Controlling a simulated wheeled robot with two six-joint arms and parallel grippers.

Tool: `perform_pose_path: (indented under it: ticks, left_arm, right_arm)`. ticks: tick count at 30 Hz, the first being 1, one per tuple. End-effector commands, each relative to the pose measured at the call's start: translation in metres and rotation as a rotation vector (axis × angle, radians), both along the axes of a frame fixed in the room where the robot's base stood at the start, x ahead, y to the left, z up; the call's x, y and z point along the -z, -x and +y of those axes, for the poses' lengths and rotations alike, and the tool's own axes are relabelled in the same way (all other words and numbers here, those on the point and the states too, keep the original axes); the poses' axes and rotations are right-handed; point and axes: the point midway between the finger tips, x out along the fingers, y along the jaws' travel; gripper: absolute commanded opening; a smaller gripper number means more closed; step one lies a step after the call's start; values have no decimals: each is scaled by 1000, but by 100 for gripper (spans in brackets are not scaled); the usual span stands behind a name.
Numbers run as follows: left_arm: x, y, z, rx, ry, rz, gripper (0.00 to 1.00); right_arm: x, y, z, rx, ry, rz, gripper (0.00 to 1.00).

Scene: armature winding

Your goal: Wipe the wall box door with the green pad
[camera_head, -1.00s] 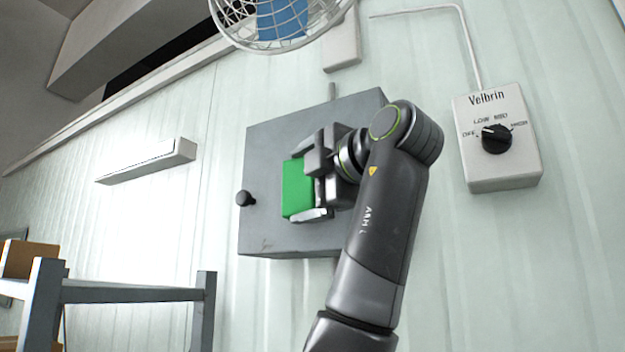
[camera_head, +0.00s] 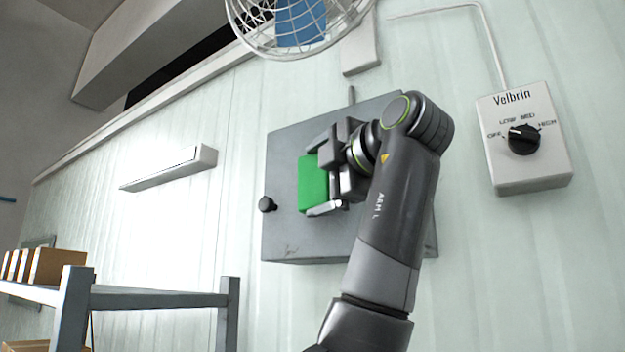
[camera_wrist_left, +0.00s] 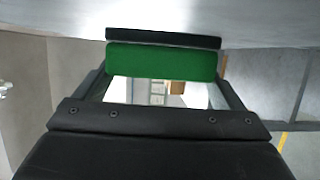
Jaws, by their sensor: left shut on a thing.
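The grey wall box door (camera_head: 285,235) faces me on the pale wall, with a black knob (camera_head: 267,204) at its left edge. My left gripper (camera_head: 326,186) is shut on the green pad (camera_head: 312,184) in front of the middle of the door. In the left wrist view the green pad (camera_wrist_left: 162,62) spans between the fingers, with a dark strip along its far edge close to the pale door surface (camera_wrist_left: 250,22). I cannot tell whether the pad touches the door. My arm hides the door's right part. My right gripper is not in view.
A wall fan (camera_head: 290,25) hangs above the box. A Velbrin speed switch (camera_head: 530,160) is on the wall to the right. A grey rack (camera_head: 150,298) with cardboard boxes (camera_head: 57,266) stands at lower left. A light bar (camera_head: 170,168) is on the wall to the left.

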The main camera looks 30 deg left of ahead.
Motion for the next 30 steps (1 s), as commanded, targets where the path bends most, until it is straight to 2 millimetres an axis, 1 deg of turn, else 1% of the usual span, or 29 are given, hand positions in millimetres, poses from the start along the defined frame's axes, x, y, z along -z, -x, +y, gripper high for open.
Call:
perform_pose_path:
  ticks: [1, 4, 11, 19, 26, 30]
  left_arm:
    - [0, 0, -6, 4, -1, 3, 68]
    - [0, 1, -15, 4, -1, 2, 68]
    - [0, 1, -22, 3, 0, 1, 68]
    - [0, 2, -44, 4, -1, 2, 68]
    - [1, 3, -52, 3, -1, 3, 68]
    - [0, 3, -61, 3, -1, 2, 68]
  right_arm:
    - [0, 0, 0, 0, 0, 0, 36]
    - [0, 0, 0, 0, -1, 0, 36]
    - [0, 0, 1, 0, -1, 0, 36]
    - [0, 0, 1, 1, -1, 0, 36]
    - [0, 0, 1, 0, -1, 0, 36]
    - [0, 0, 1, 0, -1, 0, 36]
